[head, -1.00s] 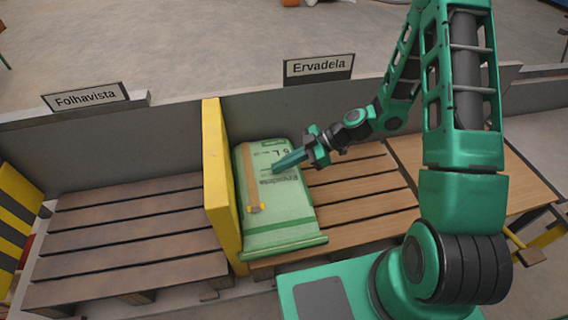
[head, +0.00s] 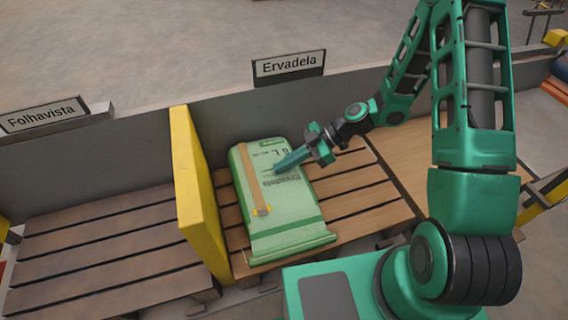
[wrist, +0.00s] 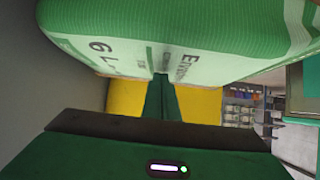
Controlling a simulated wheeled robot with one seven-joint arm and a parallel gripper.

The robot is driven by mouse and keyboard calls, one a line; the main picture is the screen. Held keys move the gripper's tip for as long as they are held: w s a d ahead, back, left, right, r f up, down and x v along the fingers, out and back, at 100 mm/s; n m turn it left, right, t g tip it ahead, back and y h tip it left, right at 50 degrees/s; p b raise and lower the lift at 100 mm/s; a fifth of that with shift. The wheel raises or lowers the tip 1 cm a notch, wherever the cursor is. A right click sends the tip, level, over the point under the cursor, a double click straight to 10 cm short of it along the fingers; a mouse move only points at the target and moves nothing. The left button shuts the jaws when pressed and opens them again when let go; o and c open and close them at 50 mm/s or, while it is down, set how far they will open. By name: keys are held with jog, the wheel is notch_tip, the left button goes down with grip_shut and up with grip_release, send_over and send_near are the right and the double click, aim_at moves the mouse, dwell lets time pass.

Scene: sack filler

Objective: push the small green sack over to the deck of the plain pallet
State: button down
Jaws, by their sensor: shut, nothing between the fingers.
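The green sack (head: 277,200) lies flat on the lighter slatted pallet (head: 352,205) under the Ervadela sign, with a tan strip and yellow end piece along its left side. A narrow strip of slats shows between it and the yellow divider. My gripper (head: 276,169) is shut and empty, its fingertips over the sack's upper middle in the head view; contact is unclear. In the wrist view, the sack (wrist: 200,45) fills the top, close to the shut fingertips (wrist: 161,76). Left of the divider is a darker slatted pallet (head: 100,240). I cannot tell which pallet is the plain one.
The yellow divider (head: 203,215) stands upright between the two slatted pallets. A grey wall (head: 215,130) runs behind them, bearing the Folhavista sign (head: 43,115) and Ervadela sign (head: 289,65). A smooth wooden board (head: 415,160) lies to the right, clear of objects.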

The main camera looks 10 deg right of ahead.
jog(key=shift+w+d+r, duration=0.15)
jog(key=shift+d+r, duration=0.05)
jog(key=shift+d, duration=0.2)
jog(key=shift+w+d, duration=0.1)
jog(key=shift+d, duration=0.05)
jog(key=d, duration=1.1)
jog(key=shift+w+d+r, duration=0.15)
jog(key=shift+w+d, duration=0.2)
jog(key=s+d+r+m+h, duration=0.8)
jog(key=s+d+r+m, duration=0.3)
jog(key=d+r+m, duration=0.25)
jog(key=s+d+r+m+h, duration=0.1)
jog(key=s+d+r+m, duration=0.1)
jog(key=s+r+m, duration=0.2)
jog(key=s+d+r+m+h, duration=0.2)
jog(key=s+d+r+m, duration=0.1)
jog(key=s+m, duration=0.4)
jog(key=shift+s+d+r+m+t, duration=0.35)
jog(key=shift+s+r, duration=0.55)
jog(key=shift+s, duration=0.7)
